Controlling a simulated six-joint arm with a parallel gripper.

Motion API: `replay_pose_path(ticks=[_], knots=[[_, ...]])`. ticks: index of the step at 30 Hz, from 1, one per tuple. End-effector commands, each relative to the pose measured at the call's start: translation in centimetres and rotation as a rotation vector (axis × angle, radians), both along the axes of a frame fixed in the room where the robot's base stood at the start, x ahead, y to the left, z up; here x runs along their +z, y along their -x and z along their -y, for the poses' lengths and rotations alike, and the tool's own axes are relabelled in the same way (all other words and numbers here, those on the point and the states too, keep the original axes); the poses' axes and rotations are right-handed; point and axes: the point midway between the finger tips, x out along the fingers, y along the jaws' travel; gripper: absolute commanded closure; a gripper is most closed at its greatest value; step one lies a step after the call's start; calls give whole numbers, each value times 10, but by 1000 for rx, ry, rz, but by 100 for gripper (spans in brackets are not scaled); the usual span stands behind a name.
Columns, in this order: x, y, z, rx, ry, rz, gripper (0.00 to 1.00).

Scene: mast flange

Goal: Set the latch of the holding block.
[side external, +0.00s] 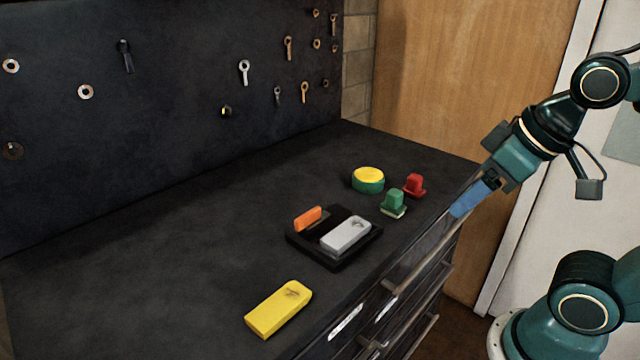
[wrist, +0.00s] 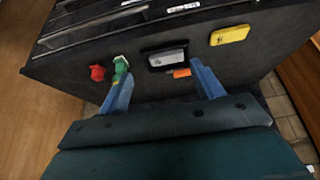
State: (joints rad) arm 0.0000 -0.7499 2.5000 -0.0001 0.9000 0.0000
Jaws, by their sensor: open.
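The holding block (side external: 330,262) is a low black block on the dark bench top. An orange piece (side external: 308,219), apparently its latch, lies along its left side. A grey bar (side external: 346,233) lies in the block beside the orange piece. In the wrist view the block (wrist: 152,66), the grey bar (wrist: 166,57) and the orange piece (wrist: 181,73) show between the fingers. My gripper (side external: 470,200) is open and empty, with blue fingers, off to the right of the block and apart from it. The fingers also frame the wrist view (wrist: 163,84).
A yellow block (side external: 278,309) lies near the bench's front edge. A green piece (side external: 394,203), a red piece (side external: 414,185) and a yellow-topped green round piece (side external: 368,180) stand right of the holding block. A dark board (side external: 180,100) with hung tools rises behind. The bench's left side is clear.

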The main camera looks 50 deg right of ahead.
Motion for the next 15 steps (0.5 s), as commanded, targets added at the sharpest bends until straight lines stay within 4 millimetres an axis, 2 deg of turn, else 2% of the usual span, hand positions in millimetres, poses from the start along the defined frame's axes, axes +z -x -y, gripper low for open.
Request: replay_pose_path(ticks=[1,4,5,11,15], knots=[[0,0,0,0,0,0,43],[1,-1,0,7,4,-2,63],[2,-2,0,11,6,-3,65],[11,-16,-1,85,40,-32,65],[21,-36,-3,186,85,-67,65]])
